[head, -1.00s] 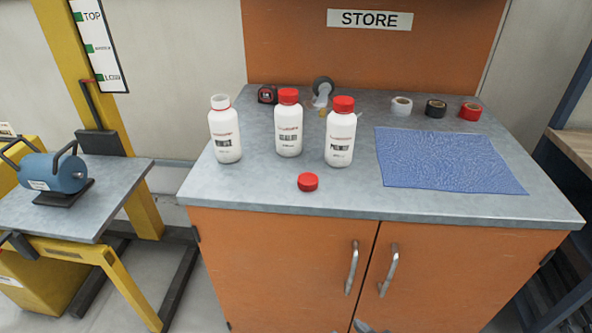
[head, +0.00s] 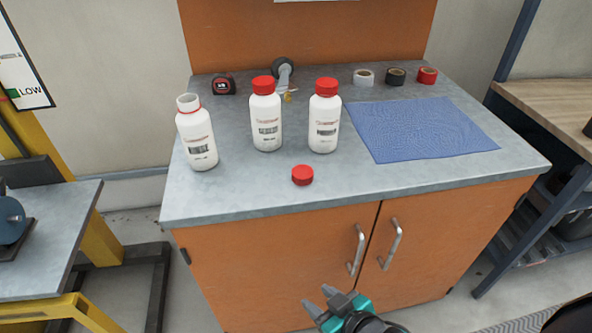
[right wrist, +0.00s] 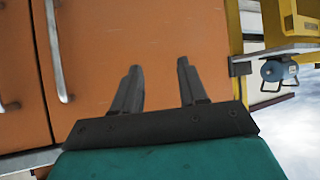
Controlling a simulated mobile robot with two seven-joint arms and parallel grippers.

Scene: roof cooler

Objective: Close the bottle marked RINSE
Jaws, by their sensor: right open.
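An open white bottle (head: 197,135) without a cap stands at the left of the grey counter top (head: 230,190). Two more white bottles, a middle one (head: 266,118) and a right one (head: 325,120), stand upright with red caps on. The labels are too small to read, so I cannot tell which is RINSE. A loose red cap (head: 302,175) lies on the counter in front of the capped bottles. My right gripper (head: 318,298) is open and empty, low in front of the orange cabinet doors. In the right wrist view its fingers (right wrist: 158,85) are apart. My left gripper is not in view.
A blue cloth (head: 420,128) lies on the counter's right. Behind are a tape measure (head: 223,84), a tape dispenser (head: 284,70) and white, black and red tape rolls (head: 396,76). Cabinet handles (head: 391,245) stick out in front. The counter around the loose cap is clear.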

